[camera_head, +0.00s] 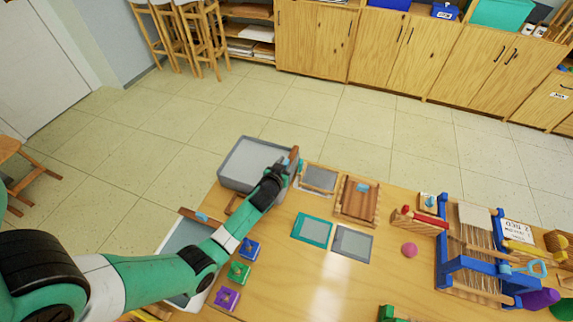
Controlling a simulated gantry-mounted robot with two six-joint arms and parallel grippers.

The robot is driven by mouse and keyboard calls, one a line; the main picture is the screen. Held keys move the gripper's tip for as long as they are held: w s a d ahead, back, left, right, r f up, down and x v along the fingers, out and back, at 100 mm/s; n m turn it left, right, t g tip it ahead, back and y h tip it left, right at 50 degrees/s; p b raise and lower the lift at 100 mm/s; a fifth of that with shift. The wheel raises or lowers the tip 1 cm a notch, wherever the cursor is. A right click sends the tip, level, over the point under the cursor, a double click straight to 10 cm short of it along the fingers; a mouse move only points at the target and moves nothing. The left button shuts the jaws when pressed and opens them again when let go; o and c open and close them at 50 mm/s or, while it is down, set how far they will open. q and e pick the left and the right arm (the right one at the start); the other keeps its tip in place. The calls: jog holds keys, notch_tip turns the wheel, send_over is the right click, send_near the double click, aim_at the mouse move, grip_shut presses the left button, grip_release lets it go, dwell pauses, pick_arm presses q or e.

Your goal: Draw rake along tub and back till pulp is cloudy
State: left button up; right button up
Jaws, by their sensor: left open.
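The tub (245,161) is a grey rectangular container with pale contents at the far left of the table. My left arm reaches across the table from the lower left. My left gripper (284,168) is open at the tub's right end. A brown wooden piece (294,154), possibly the rake, stands at that end beside the gripper. I cannot tell whether the gripper touches it. The pulp's cloudiness is too small to judge. My right gripper is not in view.
A framed screen (319,179), a wooden press-like frame (357,199), a teal frame (312,230) and a grey frame (352,243) lie right of the tub. A blue loom (443,255) stands at the right. Blue, green and purple blocks (239,272) sit near my arm.

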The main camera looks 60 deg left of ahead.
pick_arm(q)
grip_shut()
dwell(1.4)
